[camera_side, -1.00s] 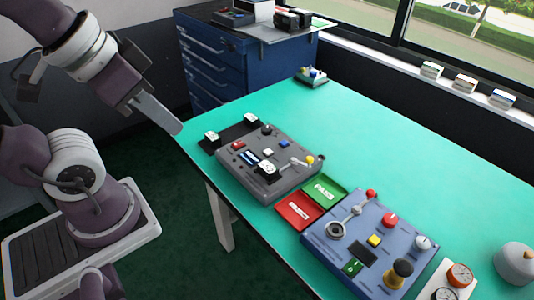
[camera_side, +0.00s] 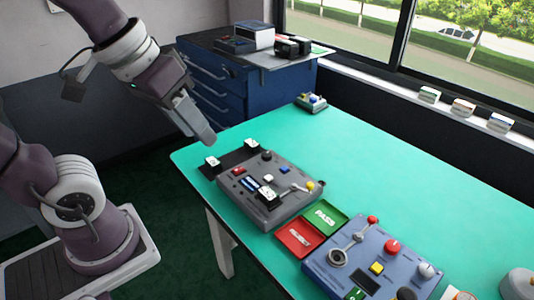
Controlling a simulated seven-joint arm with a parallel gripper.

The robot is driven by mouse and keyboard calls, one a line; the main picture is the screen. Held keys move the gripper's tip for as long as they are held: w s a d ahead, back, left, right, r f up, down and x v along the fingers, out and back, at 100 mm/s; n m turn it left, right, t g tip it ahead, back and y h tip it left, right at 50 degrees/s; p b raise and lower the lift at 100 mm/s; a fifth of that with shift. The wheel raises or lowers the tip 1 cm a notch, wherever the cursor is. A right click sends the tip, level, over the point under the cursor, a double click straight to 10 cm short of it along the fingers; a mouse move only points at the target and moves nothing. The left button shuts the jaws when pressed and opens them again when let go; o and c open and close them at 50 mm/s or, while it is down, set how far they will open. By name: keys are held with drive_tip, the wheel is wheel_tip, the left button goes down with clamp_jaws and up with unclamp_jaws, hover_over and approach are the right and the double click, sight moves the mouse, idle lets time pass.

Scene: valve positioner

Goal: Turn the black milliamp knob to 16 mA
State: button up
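A small black knob (camera_side: 267,156) stands at the back of the grey control box (camera_side: 287,209) on the green table. Another black knob (camera_side: 406,293) is on the blue control box (camera_side: 335,271), cut off by the bottom edge. I cannot read which knob is marked in milliamps, nor any scale or pointer. My gripper (camera_side: 207,138) hangs in the air left of the grey box's black knob, apart from both boxes. Its fingers are seen edge-on, so their opening is hidden. Nothing shows held in it.
The grey box has a yellow-tipped lever (camera_side: 309,186) and small buttons. A green PASS tray (camera_side: 325,217) and a red tray (camera_side: 299,238) lie between the boxes. The blue box has a red-tipped lever (camera_side: 372,220) and a red knob (camera_side: 392,246). The table's far middle is clear.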

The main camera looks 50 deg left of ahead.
drive_tip(key=shift+o, duration=0.9)
drive_tip(key=w+a+f+n, duration=0.1)
drive_tip(key=w+n, duration=0.1)
drive_tip(key=w, duration=0.4)
drive_tip(key=w+a+f+n+g, duration=0.1)
drive_tip(key=w+a+n, duration=0.1)
drive_tip(key=w, duration=0.4)
drive_tip(key=shift+w+a+f+n, duration=0.25)
drive_tip(key=shift+w+f+n, duration=0.05)
drive_tip(key=shift+w+n, duration=0.1)
drive_tip(key=n+g+y, duration=0.3)
drive_tip(key=n+y, duration=0.1)
drive_tip(key=n, duration=0.3)
approach(267, 154)
drive_tip(key=shift+y, duration=0.4)
drive_tip(key=x, duration=0.8)
drive_tip(key=shift+d+f, duration=0.15)
drive_tip(key=shift+f, duration=0.3)
drive_tip(key=shift+c, duration=0.2)
clamp_jaws()
